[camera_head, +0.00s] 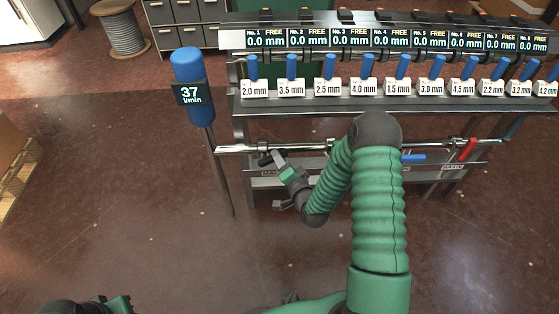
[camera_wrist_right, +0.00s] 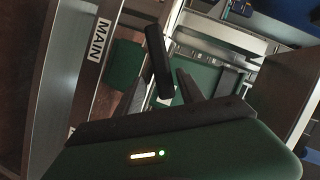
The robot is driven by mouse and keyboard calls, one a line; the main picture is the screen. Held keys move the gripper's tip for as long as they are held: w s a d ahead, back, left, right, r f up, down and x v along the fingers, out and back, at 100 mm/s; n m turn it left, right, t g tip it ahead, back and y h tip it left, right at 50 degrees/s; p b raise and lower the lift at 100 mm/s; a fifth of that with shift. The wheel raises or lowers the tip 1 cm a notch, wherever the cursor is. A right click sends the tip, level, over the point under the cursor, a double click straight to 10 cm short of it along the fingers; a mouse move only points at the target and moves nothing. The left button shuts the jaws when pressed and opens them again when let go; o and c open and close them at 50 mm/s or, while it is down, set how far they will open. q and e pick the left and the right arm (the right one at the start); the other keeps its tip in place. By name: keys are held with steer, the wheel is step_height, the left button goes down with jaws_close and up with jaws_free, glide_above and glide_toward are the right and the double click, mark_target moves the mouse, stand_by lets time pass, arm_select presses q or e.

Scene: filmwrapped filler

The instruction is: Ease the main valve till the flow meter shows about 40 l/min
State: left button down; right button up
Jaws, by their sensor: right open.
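The flow meter (camera_head: 188,92) is a blue post head at the left of the rack, and its display reads 37 l/min. A MAIN label (camera_wrist_right: 90,40) shows at the left of the right wrist view, beside a metal rail. The main valve's black handle (camera_wrist_right: 158,62) stands between the fingers of my right gripper (camera_wrist_right: 161,92). These fingers are open, and I cannot tell whether they touch it. In the head view my right gripper (camera_head: 268,159) is at the pipe's left part and hides most of the valve. My left gripper (camera_head: 95,305) shows only partly at the bottom left edge.
A metal pipe (camera_head: 235,150) runs along the rack's front, with a blue lever (camera_head: 412,157) and a red lever (camera_head: 467,150) farther right. Above are blue-handled tools with size labels and several displays reading 0.0 mm. The floor in front is clear.

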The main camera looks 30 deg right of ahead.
steer(key=shift+w+a+b, duration=0.15)
steer(key=shift+w+a, duration=0.05)
steer(key=shift+w, duration=0.35)
steer(key=shift+w+a+b, duration=0.15)
steer(key=shift+w, duration=0.6)
steer(key=shift+d+f, duration=0.25)
steer(key=shift+d, duration=0.3)
steer(key=shift+c, duration=0.6)
steer(key=shift+a+r, duration=0.1)
steer(key=shift+a, duration=0.2)
jaws_close()
steer(key=shift+s+f, duration=0.15)
steer(key=shift+f, duration=0.1)
